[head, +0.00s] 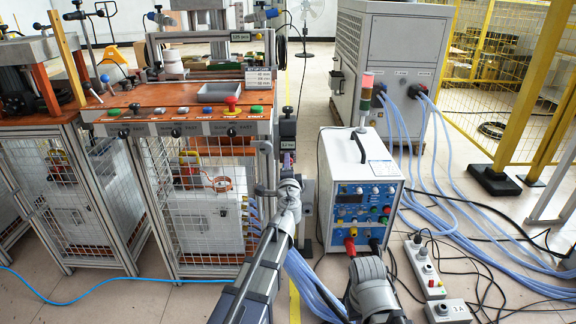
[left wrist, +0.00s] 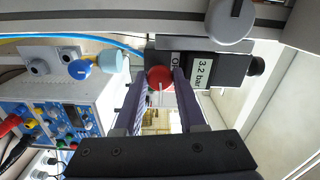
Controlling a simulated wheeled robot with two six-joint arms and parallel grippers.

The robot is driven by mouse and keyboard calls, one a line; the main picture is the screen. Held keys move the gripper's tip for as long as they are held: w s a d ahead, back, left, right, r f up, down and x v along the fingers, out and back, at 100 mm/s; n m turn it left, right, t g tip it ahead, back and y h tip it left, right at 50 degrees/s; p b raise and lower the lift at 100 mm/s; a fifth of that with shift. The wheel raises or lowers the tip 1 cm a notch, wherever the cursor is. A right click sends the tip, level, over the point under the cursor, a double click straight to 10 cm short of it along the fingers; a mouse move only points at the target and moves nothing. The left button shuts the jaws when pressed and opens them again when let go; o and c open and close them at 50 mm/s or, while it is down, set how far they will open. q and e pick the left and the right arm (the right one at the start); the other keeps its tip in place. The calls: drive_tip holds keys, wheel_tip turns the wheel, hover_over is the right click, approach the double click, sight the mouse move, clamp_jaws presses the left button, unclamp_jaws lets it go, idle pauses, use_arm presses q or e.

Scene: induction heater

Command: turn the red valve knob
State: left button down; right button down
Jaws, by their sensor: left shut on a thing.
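The red valve knob (left wrist: 160,78) is round with a pale line on its face. In the left wrist view it sits between the two dark fingertips of my left gripper (left wrist: 158,84), which is shut on it. The knob is on a dark valve unit (left wrist: 228,68) with a "3.2 bar" label and a partly covered second label. In the head view the valve unit (head: 287,126) stands at the right end of the bench, and my left gripper (head: 288,160) is just below it. The knob is hidden there by my gripper and arm.
An orange-topped bench (head: 180,97) with coloured buttons and a mesh cage is on the left. A white power unit (head: 360,175) with hoses stands close on the right. A blue knob (left wrist: 80,68) is near the gripper. Cables cover the right floor.

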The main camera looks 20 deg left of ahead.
use_arm(q)
drive_tip(key=shift+m, duration=0.6)
drive_tip(key=c, duration=0.5)
unclamp_jaws()
drive_tip(key=v, duration=0.8)
